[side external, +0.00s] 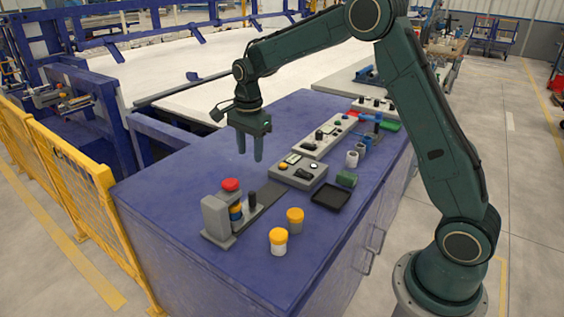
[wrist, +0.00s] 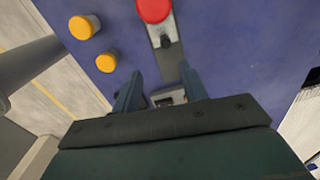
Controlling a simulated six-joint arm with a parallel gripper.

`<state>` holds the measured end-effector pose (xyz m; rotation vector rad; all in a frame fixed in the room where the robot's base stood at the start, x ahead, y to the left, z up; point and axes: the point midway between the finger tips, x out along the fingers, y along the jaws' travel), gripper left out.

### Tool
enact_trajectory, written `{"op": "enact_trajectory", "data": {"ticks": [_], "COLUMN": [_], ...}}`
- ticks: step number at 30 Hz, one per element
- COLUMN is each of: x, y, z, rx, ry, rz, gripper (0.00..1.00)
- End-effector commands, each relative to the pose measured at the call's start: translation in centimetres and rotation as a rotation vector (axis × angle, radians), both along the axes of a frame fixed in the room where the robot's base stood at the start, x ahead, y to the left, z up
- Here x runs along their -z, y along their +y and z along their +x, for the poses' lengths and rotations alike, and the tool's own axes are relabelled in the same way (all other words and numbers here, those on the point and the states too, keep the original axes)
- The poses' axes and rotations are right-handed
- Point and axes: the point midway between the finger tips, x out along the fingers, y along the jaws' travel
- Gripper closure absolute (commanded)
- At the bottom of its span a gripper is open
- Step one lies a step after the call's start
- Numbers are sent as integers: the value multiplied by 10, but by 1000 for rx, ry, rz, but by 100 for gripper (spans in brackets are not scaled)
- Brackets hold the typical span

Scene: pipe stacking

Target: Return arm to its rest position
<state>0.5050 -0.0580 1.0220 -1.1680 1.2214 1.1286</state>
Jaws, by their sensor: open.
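My gripper (side external: 249,157) is open and empty, pointing down in the air above the blue table (side external: 180,187). Its two fingers also show apart in the wrist view (wrist: 160,90), with nothing between them but the scene below. A grey fixture (side external: 216,217) with a red top (side external: 231,185) stands at the table's near left. Inside it is a small stack of blue and yellow parts (side external: 236,211). Two white-and-yellow pipe pieces, one nearer (side external: 278,240) and one farther (side external: 295,220), stand upright on the table, apart from the gripper.
A grey control box (side external: 297,171), a black tray (side external: 330,195), a green block (side external: 347,179) and grey cylinders (side external: 352,159) stand along the table. A long button panel (side external: 325,135) lies behind. A yellow fence (side external: 65,170) runs along the left. The air around the gripper is clear.

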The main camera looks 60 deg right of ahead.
Motion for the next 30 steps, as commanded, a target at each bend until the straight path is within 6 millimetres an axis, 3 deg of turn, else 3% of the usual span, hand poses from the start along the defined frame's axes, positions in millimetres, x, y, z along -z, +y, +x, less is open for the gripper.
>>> {"op": "enact_trajectory", "data": {"ticks": [6, 15, 30], "x": [-44, -92, -138], "y": [10, 24, 42], "z": [-31, -84, -184], "rx": [-184, -466, -926], "ry": [-55, -128, -239], "rz": [-16, -56, -165], "gripper": [57, 57, 57]}}
